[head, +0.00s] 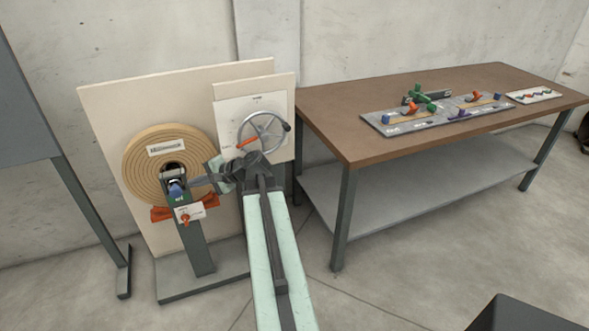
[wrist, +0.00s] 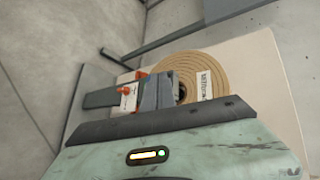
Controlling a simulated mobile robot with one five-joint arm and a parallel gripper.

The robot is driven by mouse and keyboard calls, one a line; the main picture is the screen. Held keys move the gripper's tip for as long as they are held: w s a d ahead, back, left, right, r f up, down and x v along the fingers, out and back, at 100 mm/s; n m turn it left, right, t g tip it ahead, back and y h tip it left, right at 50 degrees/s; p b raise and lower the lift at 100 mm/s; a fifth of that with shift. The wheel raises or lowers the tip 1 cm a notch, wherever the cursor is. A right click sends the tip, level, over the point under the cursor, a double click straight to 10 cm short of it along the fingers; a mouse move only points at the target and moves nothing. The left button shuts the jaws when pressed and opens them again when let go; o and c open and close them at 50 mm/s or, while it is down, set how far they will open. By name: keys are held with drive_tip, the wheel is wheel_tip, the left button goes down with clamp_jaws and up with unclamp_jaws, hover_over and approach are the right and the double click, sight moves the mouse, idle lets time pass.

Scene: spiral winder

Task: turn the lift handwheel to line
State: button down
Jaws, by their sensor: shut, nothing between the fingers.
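The lift handwheel (head: 272,117) is a silver spoked wheel on a pale panel (head: 228,112) in the head view. A dark knob (head: 287,126) sits at its right rim, and an orange pointer (head: 246,142) lies at its lower left. A small dark mark (head: 257,99) is above the wheel, too small to read. My arm hides the wheel's lower edge. My gripper (head: 194,182) is left of and below the wheel, apart from it, pointing left toward the spiral roll's hub. It is shut and empty. In the wrist view its grey fingers (wrist: 158,92) show, but no handwheel.
A tan spiral roll (head: 140,165) with a label stands on a backboard, above a dark post with orange parts (head: 186,219). A brown table (head: 345,130) with trays of small parts stands to the right. A grey panel on legs (head: 25,110) is at far left.

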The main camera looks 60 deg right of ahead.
drive_tip(key=s+d+f+m+t+h+b, duration=0.25)
drive_tip(key=s+d+m+b, duration=0.2)
drive_tip(key=d, duration=0.45)
drive_tip(key=s+d+f+m+t+h+b, duration=0.1)
drive_tip(key=s+d+m+t+h+b, duration=0.25)
drive_tip(key=d, duration=0.65)
drive_tip(key=s+d+r+m+h+b, duration=0.1)
drive_tip(key=s+d+m+h+b, duration=0.55)
drive_tip(key=s+d, duration=0.95)
drive_tip(key=w+r+m+p, duration=0.2)
drive_tip(key=w+r+p, duration=0.3)
drive_tip(key=w, duration=0.3)
drive_tip(key=shift+w+d+r+h+p, duration=0.25)
drive_tip(key=shift+h+p, duration=0.1)
drive_tip(key=shift+p, duration=0.5)
